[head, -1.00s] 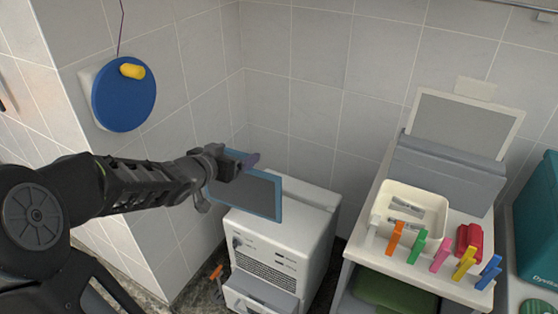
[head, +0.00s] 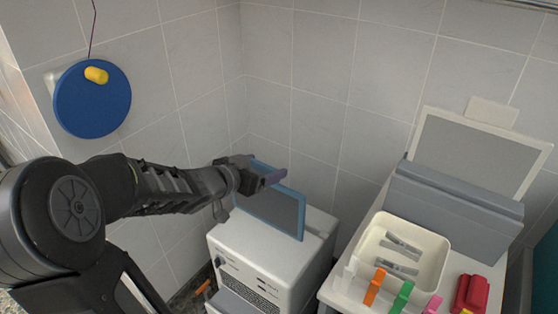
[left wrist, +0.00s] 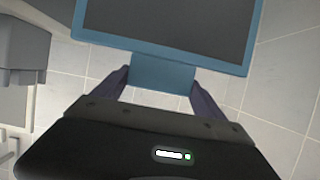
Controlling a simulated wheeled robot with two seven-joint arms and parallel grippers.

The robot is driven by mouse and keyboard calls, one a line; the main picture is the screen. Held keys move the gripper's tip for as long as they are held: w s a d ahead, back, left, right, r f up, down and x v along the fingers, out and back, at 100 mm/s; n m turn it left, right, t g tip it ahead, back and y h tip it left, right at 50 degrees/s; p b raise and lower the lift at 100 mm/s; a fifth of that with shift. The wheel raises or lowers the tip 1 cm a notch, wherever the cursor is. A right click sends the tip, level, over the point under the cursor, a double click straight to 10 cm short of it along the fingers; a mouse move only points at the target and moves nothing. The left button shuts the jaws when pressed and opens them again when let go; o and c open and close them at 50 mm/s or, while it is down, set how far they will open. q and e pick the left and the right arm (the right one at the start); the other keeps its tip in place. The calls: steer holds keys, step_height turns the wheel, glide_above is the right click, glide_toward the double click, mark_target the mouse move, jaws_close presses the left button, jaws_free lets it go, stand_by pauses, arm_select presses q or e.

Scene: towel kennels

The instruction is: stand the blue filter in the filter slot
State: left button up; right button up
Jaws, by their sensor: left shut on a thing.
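The blue filter (head: 272,212) is a flat grey panel with a blue frame and a blue tab. My left gripper (head: 262,177) is shut on its tab at the upper edge and holds it upright above the white machine (head: 262,250). In the left wrist view the tab of the blue filter (left wrist: 165,75) sits between the two fingers of the left gripper (left wrist: 163,84). A dark slot (head: 325,233) shows in the machine's top, just right of the filter. I cannot tell whether the filter's lower edge touches the top. My right gripper is out of view.
A white table at right holds a cream tray (head: 372,237) with grey clips, several coloured pegs and a red object (head: 470,294). A white-framed grey panel (head: 470,150) stands in a grey holder (head: 450,205). A blue disc (head: 92,105) hangs on the tiled wall.

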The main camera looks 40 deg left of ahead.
arm_select(q)
steer(key=shift+w, duration=0.15)
stand_by(0.3)
steer(key=shift+b+x, duration=0.65)
steer(key=shift+x, duration=0.2)
steer(key=r+b+x, duration=0.1)
steer(key=b+x, duration=0.2)
steer(key=x, duration=0.5)
steer(key=shift+w+b, duration=0.3)
steer(key=shift+w, duration=0.25)
